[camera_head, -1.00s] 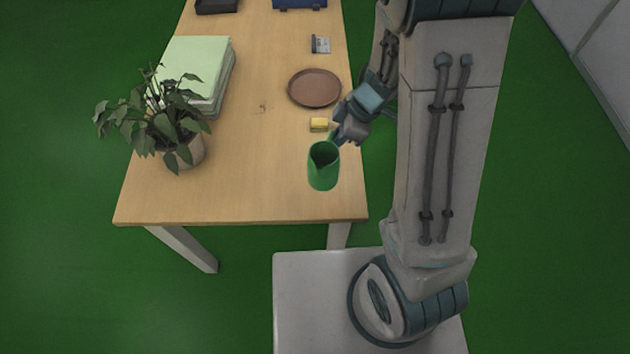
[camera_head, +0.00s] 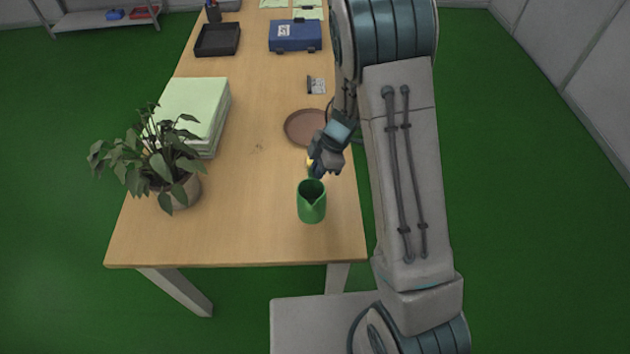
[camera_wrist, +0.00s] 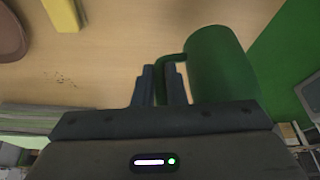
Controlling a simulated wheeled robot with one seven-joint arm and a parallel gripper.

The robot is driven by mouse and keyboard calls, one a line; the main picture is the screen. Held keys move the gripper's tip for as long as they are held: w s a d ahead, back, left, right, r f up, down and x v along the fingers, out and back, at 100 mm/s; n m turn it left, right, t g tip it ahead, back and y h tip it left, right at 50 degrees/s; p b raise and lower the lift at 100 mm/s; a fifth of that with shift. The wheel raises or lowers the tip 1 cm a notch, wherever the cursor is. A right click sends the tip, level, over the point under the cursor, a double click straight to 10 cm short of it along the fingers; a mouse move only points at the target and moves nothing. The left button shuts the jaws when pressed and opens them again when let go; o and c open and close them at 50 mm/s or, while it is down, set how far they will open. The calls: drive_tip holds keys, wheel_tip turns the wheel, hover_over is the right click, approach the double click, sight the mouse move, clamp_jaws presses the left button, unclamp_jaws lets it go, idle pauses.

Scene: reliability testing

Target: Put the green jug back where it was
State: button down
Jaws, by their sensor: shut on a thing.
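The green jug (camera_head: 311,203) is near the front right part of the wooden table, looking upright with its spout toward me. I cannot tell whether its base touches the table. My gripper (camera_head: 315,172) is behind the jug in the head view. In the wrist view my gripper (camera_wrist: 163,72) is shut on the handle of the green jug (camera_wrist: 219,62). The brown round plate (camera_head: 303,127) lies behind my gripper. The yellow block (camera_wrist: 62,13) shows in the wrist view and is mostly hidden behind my gripper in the head view.
A potted plant (camera_head: 160,160) and a stack of pale green paper (camera_head: 196,108) stand on the left of the table (camera_head: 235,235). A black tray (camera_head: 217,39), a blue case (camera_head: 295,35) and a small card (camera_head: 316,85) lie farther back. The table's front middle is clear.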

drive_tip(key=shift+w+a+f, duration=0.1)
drive_tip(key=shift+w+f, duration=0.05)
drive_tip(key=shift+f, duration=0.95)
drive_tip(key=shift+w+a+f, duration=0.1)
drive_tip(key=shift+f, duration=1)
drive_tip(key=shift+f, duration=0.1)
drive_tip(key=c, duration=1.5)
unclamp_jaws()
